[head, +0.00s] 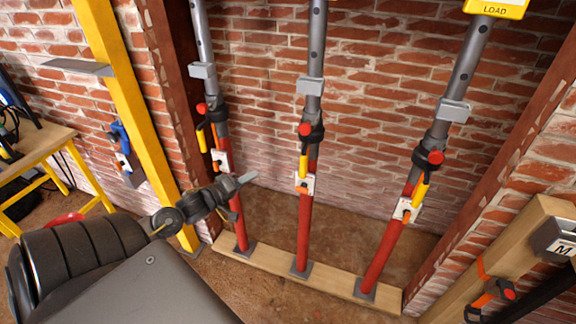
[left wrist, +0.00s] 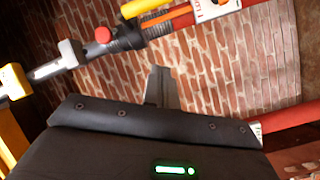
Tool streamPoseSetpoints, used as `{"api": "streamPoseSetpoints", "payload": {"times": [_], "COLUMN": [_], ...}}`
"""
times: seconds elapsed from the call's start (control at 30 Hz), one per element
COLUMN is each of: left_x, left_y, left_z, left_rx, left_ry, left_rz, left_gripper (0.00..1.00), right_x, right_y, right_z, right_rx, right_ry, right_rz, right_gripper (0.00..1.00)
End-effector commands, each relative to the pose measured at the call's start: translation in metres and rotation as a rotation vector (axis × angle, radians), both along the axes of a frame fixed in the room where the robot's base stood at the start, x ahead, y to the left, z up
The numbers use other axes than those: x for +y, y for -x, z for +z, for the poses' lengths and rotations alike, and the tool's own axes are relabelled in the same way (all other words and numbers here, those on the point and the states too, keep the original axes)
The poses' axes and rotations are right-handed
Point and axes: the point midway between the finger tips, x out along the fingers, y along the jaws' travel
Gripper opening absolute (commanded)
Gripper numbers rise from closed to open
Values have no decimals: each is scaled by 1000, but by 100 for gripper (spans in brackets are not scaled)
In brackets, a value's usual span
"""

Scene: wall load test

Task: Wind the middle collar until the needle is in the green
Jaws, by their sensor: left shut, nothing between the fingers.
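Three red and grey props stand side by side on a timber sill. The middle prop has a black collar (head: 312,133) with a red knob (head: 305,129) and a yellow handle (head: 304,167) hanging from it. My left gripper (head: 250,177) is shut and empty, left of the middle prop and apart from its collar. In the left wrist view its fingers (left wrist: 161,87) are together, below a prop with a black collar (left wrist: 124,40); I cannot tell which prop. A yellow LOAD sign (head: 495,9) is cut off at the top, and no needle shows. My right gripper is out of view.
The left prop (head: 238,222) and right prop (head: 385,250) carry similar collars and handles. The timber sill (head: 330,283) runs under all three. A yellow post (head: 125,110) and a workbench (head: 40,145) stand left. A brick wall (head: 385,90) is behind.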

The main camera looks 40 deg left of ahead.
Motion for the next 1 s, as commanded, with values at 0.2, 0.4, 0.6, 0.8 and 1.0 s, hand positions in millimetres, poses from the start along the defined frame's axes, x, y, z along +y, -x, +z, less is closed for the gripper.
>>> {"api": "streamPoseSetpoints", "payload": {"times": [0.2,0.4,0.6,0.8,1.0], "left_x": [-10,-12,-13,-19,-26], "left_y": [3,5,-2,-32,-75], "left_z": [3,5,6,7,8], "left_rx": [19,30,29,28,28], "left_ry": [428,552,556,555,554], "left_rz": [-54,-59,-59,-60,-60], "left_gripper": [0,0,0,0,0], "right_x": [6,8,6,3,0], "right_y": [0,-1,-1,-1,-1], "right_z": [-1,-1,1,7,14], "right_rx": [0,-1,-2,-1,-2], "right_ry": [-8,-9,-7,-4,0], "right_rz": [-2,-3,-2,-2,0], "right_gripper": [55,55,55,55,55]}}
